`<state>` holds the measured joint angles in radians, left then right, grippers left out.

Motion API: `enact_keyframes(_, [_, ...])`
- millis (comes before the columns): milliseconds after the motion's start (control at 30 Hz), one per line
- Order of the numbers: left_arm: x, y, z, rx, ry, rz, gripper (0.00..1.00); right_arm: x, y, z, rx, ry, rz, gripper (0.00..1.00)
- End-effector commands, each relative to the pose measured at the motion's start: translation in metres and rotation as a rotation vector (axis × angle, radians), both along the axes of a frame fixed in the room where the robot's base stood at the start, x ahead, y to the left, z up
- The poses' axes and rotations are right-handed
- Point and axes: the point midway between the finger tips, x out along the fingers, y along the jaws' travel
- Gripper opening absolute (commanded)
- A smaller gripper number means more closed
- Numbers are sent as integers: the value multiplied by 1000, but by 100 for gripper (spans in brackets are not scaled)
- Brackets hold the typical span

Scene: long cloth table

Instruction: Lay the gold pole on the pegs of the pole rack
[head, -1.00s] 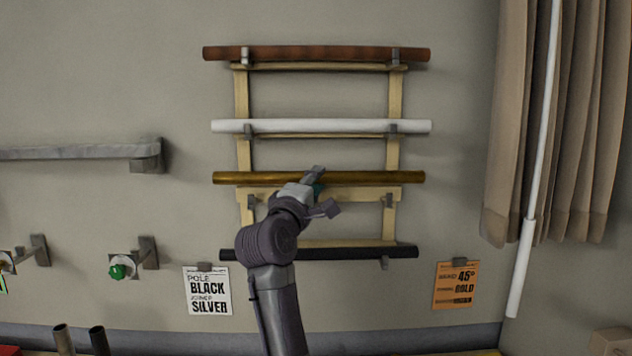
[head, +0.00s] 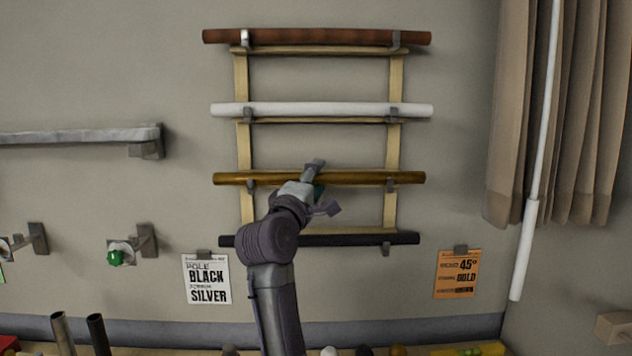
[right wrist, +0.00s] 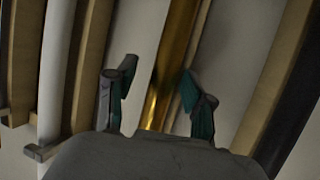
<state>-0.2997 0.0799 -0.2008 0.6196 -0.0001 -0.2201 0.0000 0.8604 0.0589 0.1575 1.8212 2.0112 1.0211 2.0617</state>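The gold pole (head: 380,178) lies level across the third row of the wall-mounted pole rack (head: 391,210), between the white pole above and the black pole below. It appears to rest on that row's left peg (head: 250,188) and right peg (head: 391,187). My right gripper (head: 316,178) is around the pole's middle. In the right wrist view the gold pole (right wrist: 176,40) runs between the spread fingers (right wrist: 157,88), with a clear gap on the left finger's side; the right fingertip is close to the pole. My left gripper is out of view.
A brown pole (head: 320,37), a white pole (head: 320,109) and a black pole (head: 345,239) occupy the other rows. A card (head: 207,279) and an orange card (head: 457,274) hang below. A curtain (head: 510,120) with a white rod (head: 530,210) hangs at right.

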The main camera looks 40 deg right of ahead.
Motion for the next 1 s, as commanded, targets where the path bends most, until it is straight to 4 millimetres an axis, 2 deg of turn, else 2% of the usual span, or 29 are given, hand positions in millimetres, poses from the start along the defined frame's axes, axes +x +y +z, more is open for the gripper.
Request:
enact_keyframes(367, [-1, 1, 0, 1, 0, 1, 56, -1, 5, -3, 3, 2, 2, 57])
enact_keyframes(467, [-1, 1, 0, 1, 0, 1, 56, -6, 16, -6, 5, 1, 4, 57])
enact_keyframes(800, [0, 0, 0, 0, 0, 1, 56, -38, 77, -23, 4, 1, 4, 57])
enact_keyframes(1000, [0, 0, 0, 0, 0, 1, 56, -49, 99, -29, 2, 1, 1, 57])
